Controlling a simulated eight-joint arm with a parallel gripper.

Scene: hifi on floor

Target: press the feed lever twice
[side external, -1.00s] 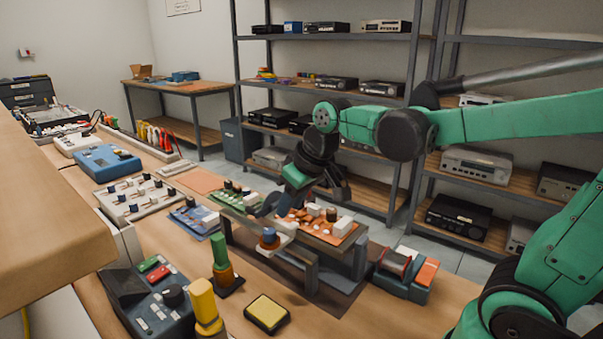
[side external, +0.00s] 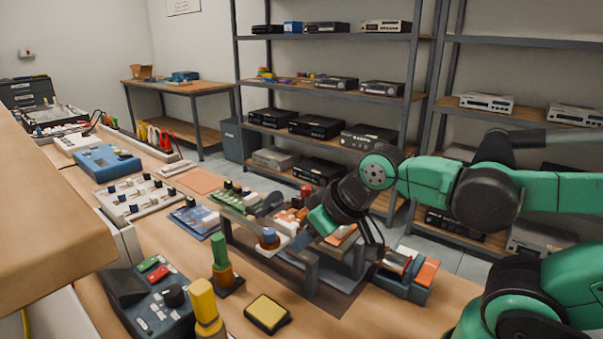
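I see nothing held.
A blue control box (side external: 150,300) is at front left. Bare bench lies at front right.

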